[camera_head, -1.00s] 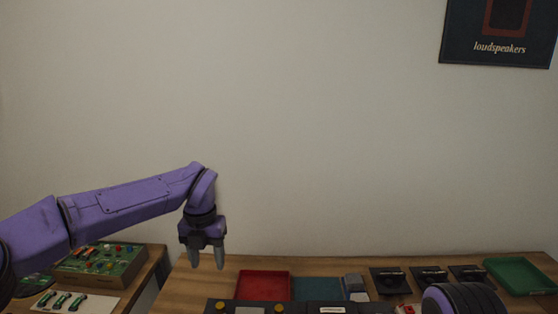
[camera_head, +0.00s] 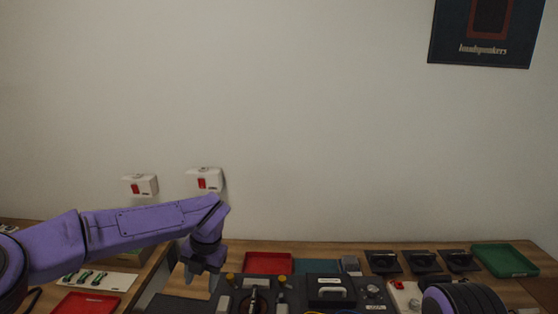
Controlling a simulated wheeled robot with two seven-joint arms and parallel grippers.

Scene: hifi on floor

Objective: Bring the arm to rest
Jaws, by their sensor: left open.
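My left arm, purple, comes in from the left. My left gripper (camera_head: 201,281) hangs from its wrist, fingers pointing down, open and with nothing visible between the fingers. It shows in front of the left part of the wooden workbench (camera_head: 236,247), left of the red tray (camera_head: 268,263) and the dark equipment panel (camera_head: 292,296). How high it is above the bench I cannot tell. My right gripper is out of view; only a rounded purple part of my right arm (camera_head: 462,298) shows at the bottom right.
Two white wall boxes with red switches (camera_head: 204,179) (camera_head: 141,185) are above the arm. Several black stands (camera_head: 422,261) and a green tray (camera_head: 505,260) are at the right. Another red tray (camera_head: 86,303) and a white card with green tools (camera_head: 99,280) are at the lower left.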

